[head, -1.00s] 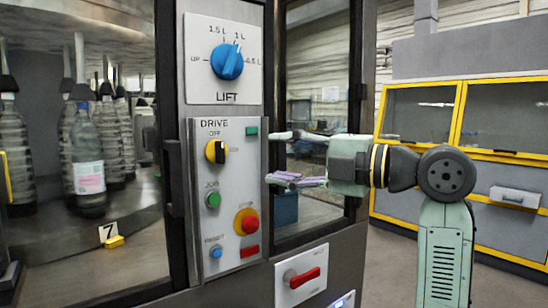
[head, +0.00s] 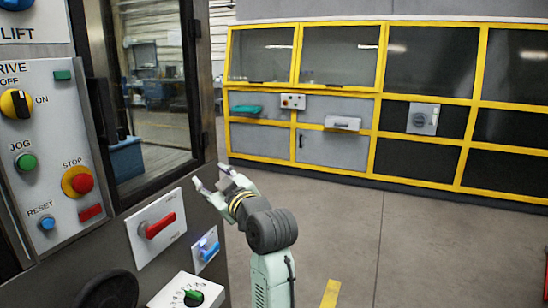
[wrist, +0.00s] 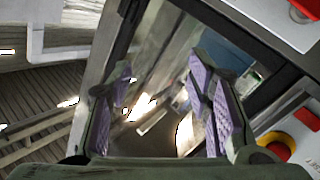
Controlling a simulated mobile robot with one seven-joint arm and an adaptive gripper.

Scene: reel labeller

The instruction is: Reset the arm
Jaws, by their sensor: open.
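My gripper (head: 212,187) is open and empty in the head view, at the end of my pale green arm. It is in front of the labeller's right side, above and right of the panel with the red rotary handle (head: 158,226). In the wrist view its two purple-padded fingers (wrist: 165,108) stand apart with nothing between them. Behind them are a dark-framed glass panel and blurred reflections.
The control panel (head: 50,130) with knobs and buttons fills the left of the head view. A blue handle (head: 209,251) and a green knob (head: 194,297) sit lower. A yellow-framed machine (head: 335,150) stands at the back.

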